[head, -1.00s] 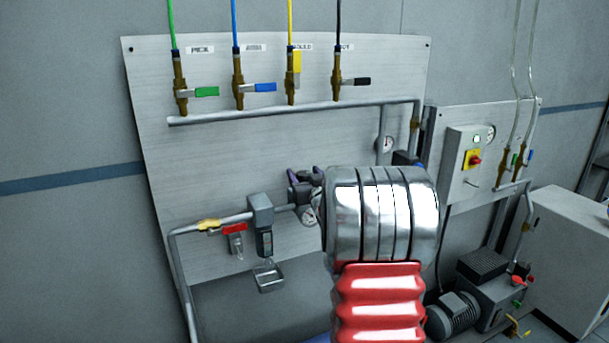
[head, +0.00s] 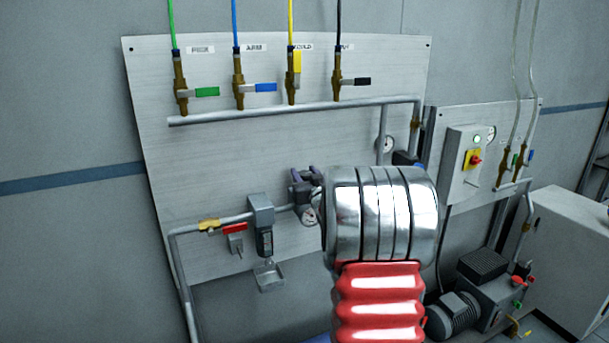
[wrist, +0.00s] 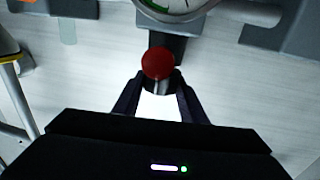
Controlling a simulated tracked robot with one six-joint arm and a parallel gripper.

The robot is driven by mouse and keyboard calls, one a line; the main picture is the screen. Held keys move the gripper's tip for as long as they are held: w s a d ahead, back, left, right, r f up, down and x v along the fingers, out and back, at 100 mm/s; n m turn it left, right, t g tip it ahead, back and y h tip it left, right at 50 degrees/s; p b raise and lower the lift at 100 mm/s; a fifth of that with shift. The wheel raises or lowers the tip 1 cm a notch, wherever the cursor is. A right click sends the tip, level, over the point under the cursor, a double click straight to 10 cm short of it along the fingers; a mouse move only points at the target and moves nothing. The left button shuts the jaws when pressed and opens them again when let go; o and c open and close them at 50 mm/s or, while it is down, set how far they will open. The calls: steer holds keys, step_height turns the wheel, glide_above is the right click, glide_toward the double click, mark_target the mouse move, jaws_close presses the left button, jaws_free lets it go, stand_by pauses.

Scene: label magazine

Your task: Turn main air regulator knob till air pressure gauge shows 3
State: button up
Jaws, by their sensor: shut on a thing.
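In the wrist view, my gripper (wrist: 159,84) has its two dark fingers closed around a round red knob (wrist: 158,62), with a short stem below it. A pressure gauge (wrist: 168,8) sits just beyond the knob, cut off by the top edge; a green arc shows, but the reading cannot be made out. In the head view, a small gauge (head: 308,216) hangs under the regulator fitting (head: 302,190) on the lower pipe. Its dial is too small to read. My silver and red arm covers the area right of the fitting and hides much of my gripper.
Four-valve row is above: green (head: 207,92), blue (head: 265,87), yellow (head: 297,62) and black (head: 362,81) handles. Left of the regulator are a filter (head: 262,222) and a red lever (head: 235,228). Another gauge (head: 388,142) and a switch box (head: 468,155) stand right.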

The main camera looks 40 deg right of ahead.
steer(key=shift+r+n+t+y, duration=0.15)
steer(key=shift+n+t+y, duration=0.2)
steer(key=shift+y, duration=0.25)
steer(key=shift+n+y, duration=0.45)
steer(key=shift+y, duration=0.15)
steer(key=o, duration=1.1)
steer(key=shift+c, duration=0.2)
steer(key=v, duration=1.3)
steer(key=shift+s+a+f, duration=0.2)
steer(key=shift+s+f, duration=0.1)
steer(key=shift+s, duration=0.05)
